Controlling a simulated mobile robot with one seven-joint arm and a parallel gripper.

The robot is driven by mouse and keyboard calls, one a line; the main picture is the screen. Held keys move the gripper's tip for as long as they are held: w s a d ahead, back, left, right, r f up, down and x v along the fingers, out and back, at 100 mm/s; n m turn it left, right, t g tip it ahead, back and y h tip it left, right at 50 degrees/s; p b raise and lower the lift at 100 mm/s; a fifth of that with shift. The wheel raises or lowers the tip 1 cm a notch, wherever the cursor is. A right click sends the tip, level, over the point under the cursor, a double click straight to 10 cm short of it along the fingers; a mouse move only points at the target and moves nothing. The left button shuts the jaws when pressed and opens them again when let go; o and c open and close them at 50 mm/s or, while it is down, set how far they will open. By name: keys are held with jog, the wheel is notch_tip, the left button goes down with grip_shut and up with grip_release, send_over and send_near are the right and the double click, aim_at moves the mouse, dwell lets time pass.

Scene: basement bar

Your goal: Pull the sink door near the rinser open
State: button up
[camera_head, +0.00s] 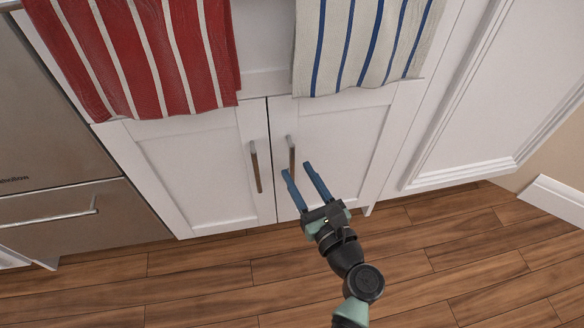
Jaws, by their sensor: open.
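Two white cabinet doors stand side by side under the hanging towels, the left door (190,165) and the right door (335,140). Both look shut, with a thin dark seam between them. Each has an upright metal bar handle near the seam, the left handle (255,167) and the right handle (292,158). My gripper (297,170) has two blue fingers, spread apart and empty. It is in front of the right door, with its fingertips close to the lower end of the right handle. I cannot tell whether they touch it. The rinser and sink are not in view.
A steel appliance (70,150) with a drawer handle stands at left. A white panel (480,110) is at right. The wooden floor (200,280) is clear.

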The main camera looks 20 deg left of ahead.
aim_at(292, 163)
jog(key=shift+b+x, duration=0.7)
jog(key=shift+x, duration=1.4)
grip_shut()
